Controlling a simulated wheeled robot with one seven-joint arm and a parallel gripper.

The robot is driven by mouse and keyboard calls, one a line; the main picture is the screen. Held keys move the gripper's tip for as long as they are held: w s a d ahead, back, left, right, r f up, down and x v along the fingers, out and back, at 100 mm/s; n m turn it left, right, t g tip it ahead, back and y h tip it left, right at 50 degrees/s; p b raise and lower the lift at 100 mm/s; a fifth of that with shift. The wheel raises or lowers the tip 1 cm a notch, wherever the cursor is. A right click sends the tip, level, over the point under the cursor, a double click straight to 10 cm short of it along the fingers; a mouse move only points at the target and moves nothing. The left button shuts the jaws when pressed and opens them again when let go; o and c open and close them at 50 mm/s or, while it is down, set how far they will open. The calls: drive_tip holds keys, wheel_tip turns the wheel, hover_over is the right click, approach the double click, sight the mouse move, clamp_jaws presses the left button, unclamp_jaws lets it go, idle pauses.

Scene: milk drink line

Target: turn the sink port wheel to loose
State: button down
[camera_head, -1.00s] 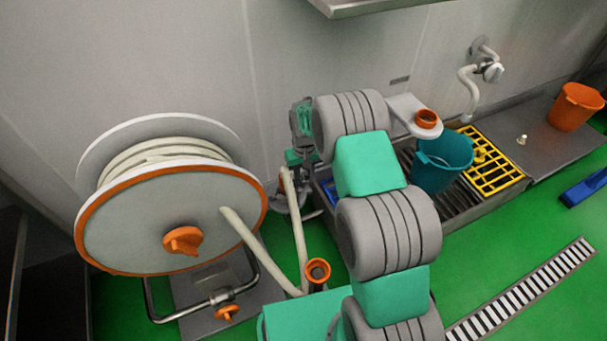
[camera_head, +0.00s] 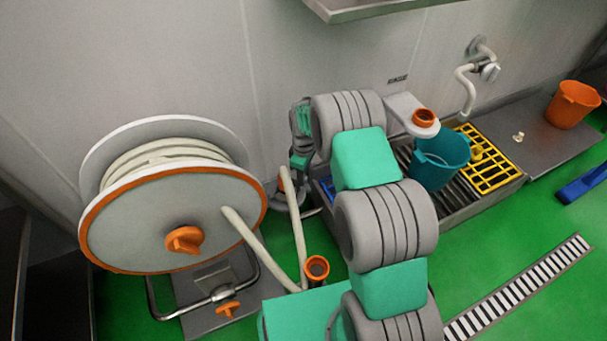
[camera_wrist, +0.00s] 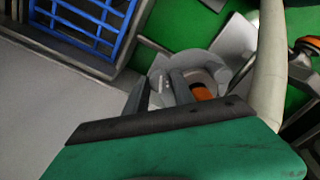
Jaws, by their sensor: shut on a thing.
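The sink port wheel (camera_wrist: 205,74) appears in the wrist view as a light grey rounded piece with an orange part in it. It sits just beyond my fingers, low beside the sink. My gripper (camera_wrist: 163,90) is shut on the wheel, and the fingers and the green hand hide much of it. In the head view, my wrist (camera_head: 301,135) reaches down by the wall at the left end of the sink (camera_head: 452,217). The wheel and fingertips are too small and covered there to make out the grip.
A cream hose (camera_wrist: 268,65) runs close to my gripper on the right in the wrist view. The hose reel (camera_head: 150,225) stands left of my arm. A blue grate (camera_wrist: 92,28), teal bucket (camera_head: 440,162) and yellow grate (camera_head: 492,170) are at the sink.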

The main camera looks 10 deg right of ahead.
drive_tip(key=shift+n, duration=0.4)
drive_tip(key=c, duration=1.1)
unclamp_jaws()
drive_tip(key=shift+o, duration=0.2)
wheel_tip(320, 180, up, 8)
drive_tip(key=shift+f+p, duration=0.1)
drive_tip(key=shift+p, duration=1.1)
